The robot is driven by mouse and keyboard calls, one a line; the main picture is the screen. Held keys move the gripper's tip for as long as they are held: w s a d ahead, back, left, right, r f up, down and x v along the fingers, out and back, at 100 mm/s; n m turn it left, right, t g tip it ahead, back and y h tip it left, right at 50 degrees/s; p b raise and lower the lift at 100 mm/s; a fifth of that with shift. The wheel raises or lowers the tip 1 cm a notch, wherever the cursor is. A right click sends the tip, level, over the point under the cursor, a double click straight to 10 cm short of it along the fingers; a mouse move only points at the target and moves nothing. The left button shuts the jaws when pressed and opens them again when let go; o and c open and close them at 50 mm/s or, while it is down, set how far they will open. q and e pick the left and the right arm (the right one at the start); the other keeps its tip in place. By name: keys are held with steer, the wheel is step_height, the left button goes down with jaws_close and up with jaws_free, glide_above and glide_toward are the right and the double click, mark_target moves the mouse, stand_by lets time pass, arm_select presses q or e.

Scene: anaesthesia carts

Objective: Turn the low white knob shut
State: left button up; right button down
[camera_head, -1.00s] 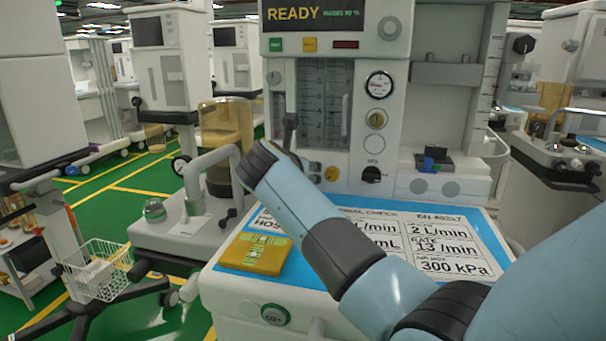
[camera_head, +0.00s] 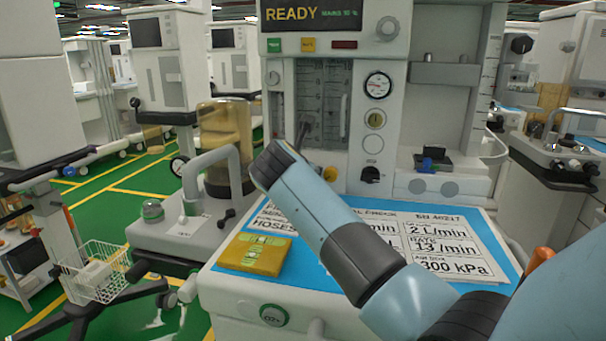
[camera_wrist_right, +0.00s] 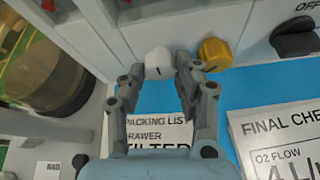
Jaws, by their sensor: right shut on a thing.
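The low white knob (camera_wrist_right: 158,62) sits on the front of the cart in the right wrist view, with a dark mark on its face. My right gripper (camera_wrist_right: 160,73) has its two fingertips on either side of it and is shut on it. In the head view my right arm hides the knob, and only a little of the dark gripper (camera_head: 303,132) shows beyond the wrist. My left gripper is in neither view.
A yellow knob (camera_wrist_right: 214,53) is close to the right of the white one, with a black knob (camera_wrist_right: 294,40) farther right. Printed sheets (camera_head: 445,250) and a yellow box (camera_head: 254,254) lie on the blue worktop. An amber canister (camera_head: 224,135) stands left.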

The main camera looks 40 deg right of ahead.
steer(key=c, duration=0.9)
jaws_free()
steer(key=shift+c, duration=0.2)
